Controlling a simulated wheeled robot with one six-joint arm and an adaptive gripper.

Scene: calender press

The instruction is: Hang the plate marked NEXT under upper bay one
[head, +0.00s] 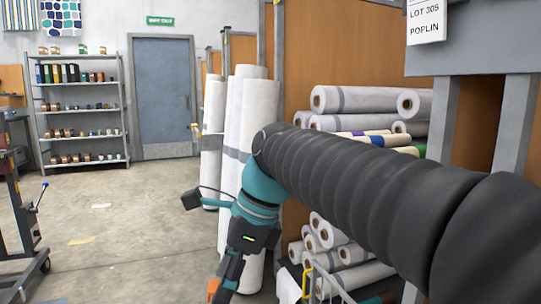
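I do not see a plate marked NEXT in the head view. A white card (425,20) reading "LOT 305 POPLIN" hangs at the top right on a grey frame (480,48); its top is cut off. No bay number is readable. My arm reaches across the picture from the lower right, and my gripper (228,290) points down at the bottom edge. Its fingertips are cut off, so I cannot tell whether it is open or holds anything. A small orange patch (213,288) shows beside it; I cannot tell what it is.
White fabric rolls (357,99) lie stacked in the rack, with more (352,252) below. Tall wrapped rolls (257,120) stand behind my arm. A metal shelf (83,110) and a grey door (163,92) stand at the back. The concrete floor (130,215) at left is mostly clear.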

